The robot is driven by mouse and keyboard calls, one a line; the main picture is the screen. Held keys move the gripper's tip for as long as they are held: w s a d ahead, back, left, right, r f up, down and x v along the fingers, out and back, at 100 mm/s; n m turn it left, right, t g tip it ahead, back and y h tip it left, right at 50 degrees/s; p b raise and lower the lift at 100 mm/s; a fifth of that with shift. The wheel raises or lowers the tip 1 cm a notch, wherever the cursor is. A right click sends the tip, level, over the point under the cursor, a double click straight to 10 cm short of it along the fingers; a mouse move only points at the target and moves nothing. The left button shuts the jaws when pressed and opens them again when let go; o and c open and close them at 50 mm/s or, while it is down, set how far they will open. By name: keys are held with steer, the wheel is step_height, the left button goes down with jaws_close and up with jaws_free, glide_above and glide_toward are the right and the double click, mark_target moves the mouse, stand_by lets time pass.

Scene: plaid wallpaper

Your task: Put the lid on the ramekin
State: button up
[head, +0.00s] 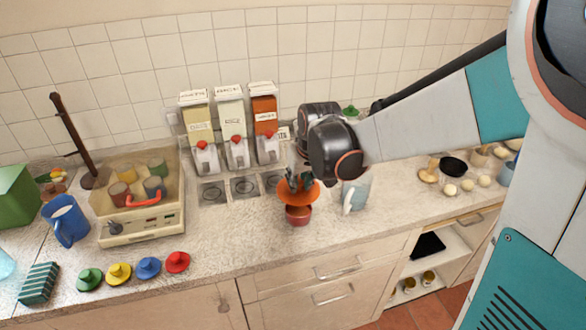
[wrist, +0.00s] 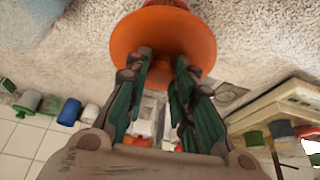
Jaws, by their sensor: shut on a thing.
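The orange lid (head: 299,196) is in my gripper (head: 293,178), which is shut on its top side. It also shows in the wrist view (wrist: 160,32), between the fingertips (wrist: 163,62). The small reddish ramekin (head: 298,215) stands upright on the counter near its front edge. In the head view the lid is directly above the ramekin and covers part of its rim. I cannot tell whether the lid touches it. In the wrist view the lid hides most or all of the ramekin.
A light patterned mug (head: 356,192) stands close on the right. Three dispensers (head: 236,150) stand behind. A beige appliance (head: 142,224) with small pots is at left. Green (head: 89,279), yellow (head: 118,273), blue (head: 148,267) and red (head: 177,262) lids line the front left.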

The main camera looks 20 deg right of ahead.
mark_target(301, 192)
steer(key=shift+d+f, duration=0.1)
steer(key=shift+f, duration=0.05)
steer(key=shift+f+b, duration=2.2)
steer(key=shift+f, duration=0.6)
steer(key=shift+f, duration=0.3)
steer(key=shift+s+f+b, duration=0.3)
steer(key=shift+b, duration=0.1)
steer(key=o, duration=1)
steer(key=shift+w+f, duration=0.1)
steer(key=shift+w, duration=0.05)
